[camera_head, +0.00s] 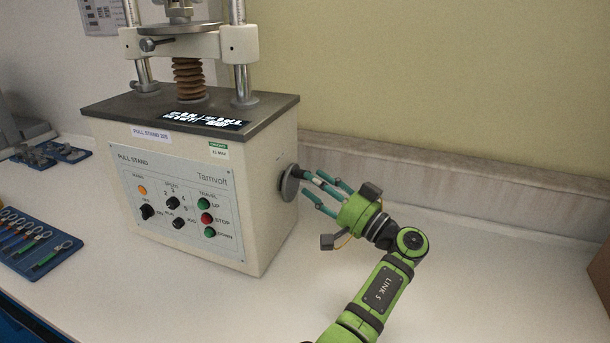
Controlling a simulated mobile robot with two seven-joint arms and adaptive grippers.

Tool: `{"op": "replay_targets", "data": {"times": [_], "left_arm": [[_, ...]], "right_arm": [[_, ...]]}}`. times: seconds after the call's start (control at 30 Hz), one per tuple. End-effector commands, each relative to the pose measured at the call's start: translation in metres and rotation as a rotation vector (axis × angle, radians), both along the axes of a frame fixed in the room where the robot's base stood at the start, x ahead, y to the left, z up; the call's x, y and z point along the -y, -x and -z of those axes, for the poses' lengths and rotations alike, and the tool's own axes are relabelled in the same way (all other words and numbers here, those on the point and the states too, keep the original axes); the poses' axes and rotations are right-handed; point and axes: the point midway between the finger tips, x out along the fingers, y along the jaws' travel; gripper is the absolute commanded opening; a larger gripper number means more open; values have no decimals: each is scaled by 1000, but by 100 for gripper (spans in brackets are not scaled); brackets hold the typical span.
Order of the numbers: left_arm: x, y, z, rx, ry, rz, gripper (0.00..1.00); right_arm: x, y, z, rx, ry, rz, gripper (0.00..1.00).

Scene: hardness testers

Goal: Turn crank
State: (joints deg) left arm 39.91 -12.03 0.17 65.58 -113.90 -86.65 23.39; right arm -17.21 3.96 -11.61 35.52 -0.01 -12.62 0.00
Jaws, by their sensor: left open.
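The crank (288,184) is a round dark disc on the right side wall of the cream pull stand (197,205). What looks like its small handle sticks out to the right toward my fingers. My left gripper (308,182) is green with teal fingers and comes in from the right side of the machine. Its fingers are open, spread at the crank, with the tips close to the disc. I cannot tell whether they touch it. The fingers hide part of the crank handle. My right gripper is not in view.
The stand's front panel has knobs and coloured buttons (207,218). A blue tray of wrenches (38,262) lies at the left. A brown box edge (601,272) shows at the far right. A wall with a low ledge (450,180) runs behind. The white tabletop (500,275) at right is clear.

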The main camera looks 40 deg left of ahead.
Motion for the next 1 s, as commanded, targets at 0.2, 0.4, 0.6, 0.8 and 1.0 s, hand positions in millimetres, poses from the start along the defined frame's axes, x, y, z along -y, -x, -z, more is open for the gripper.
{"op": "replay_targets", "data": {"times": [0.2,0.4,0.6,0.8,1.0], "left_arm": [[-22,-1,-7,1,-1,0,44],[-26,-2,-6,1,-1,1,44],[-26,-2,-6,1,-1,0,12],[-26,-2,-7,2,-2,0,0],[-26,-1,-2,32,-11,-1,0]], "right_arm": [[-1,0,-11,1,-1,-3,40],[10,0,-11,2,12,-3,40],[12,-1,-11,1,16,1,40],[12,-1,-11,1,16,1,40],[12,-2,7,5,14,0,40]]}}
